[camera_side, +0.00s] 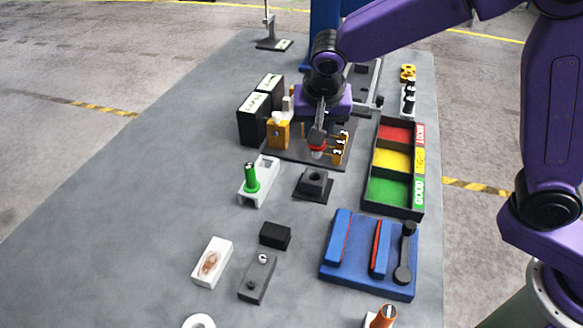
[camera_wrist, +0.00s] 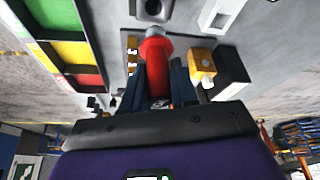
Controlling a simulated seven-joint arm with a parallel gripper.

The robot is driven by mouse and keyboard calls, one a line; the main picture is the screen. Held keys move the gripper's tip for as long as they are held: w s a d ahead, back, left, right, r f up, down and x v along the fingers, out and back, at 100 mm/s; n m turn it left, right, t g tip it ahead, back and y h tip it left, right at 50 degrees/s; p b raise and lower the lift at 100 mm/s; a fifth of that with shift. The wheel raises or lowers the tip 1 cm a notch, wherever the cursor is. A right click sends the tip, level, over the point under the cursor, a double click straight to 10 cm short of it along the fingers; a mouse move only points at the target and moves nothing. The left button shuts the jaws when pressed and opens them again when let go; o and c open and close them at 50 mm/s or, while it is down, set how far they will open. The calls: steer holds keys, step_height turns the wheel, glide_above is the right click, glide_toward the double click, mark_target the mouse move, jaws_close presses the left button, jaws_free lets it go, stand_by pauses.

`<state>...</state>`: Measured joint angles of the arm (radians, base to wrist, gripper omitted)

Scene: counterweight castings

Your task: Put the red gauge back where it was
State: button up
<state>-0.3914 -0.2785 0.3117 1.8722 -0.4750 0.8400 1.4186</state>
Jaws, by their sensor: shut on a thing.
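My gripper (camera_side: 318,133) is shut on the red gauge (camera_side: 317,149), above the dark plate at the back of the bench. In the wrist view the red gauge (camera_wrist: 156,48) lies between the fingers (camera_wrist: 157,78), its grey end pointing away from me. A white block (camera_side: 258,190) stands front left of my gripper. A green gauge (camera_side: 251,177) stands upright in its near part, and a recess (camera_side: 267,163) shows empty at its far end. The gauge's upper part is hidden by the fingers in the side view.
A yellow numbered block (camera_side: 341,147) stands close right of the gauge, and a yellow block (camera_side: 278,131) stands left. Black boxes (camera_side: 251,122) are further left. A dark casting (camera_side: 314,182) sits in front. A three-colour tray (camera_side: 388,212) and blue rack (camera_side: 345,282) lie right.

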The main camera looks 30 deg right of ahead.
step_height(320, 180, up, 4)
steer(key=s+a+n+y, duration=0.1)
steer(key=s+n+y, duration=0.1)
steer(key=n, duration=0.3)
steer(key=shift+t, duration=0.3)
steer(key=shift+w+a+f, duration=1.15)
steer(key=shift+w+f, duration=0.8)
steer(key=shift+f, duration=0.25)
steer(key=shift+w+a+f, duration=1.15)
steer(key=shift+w+f, duration=0.8)
steer(key=shift+f, duration=0.25)
steer(key=shift+w+a+f, duration=1.15)
steer(key=shift+w+f, duration=0.8)
steer(key=shift+f, duration=0.25)
steer(key=shift+f, duration=0.2)
steer(key=o, duration=1)
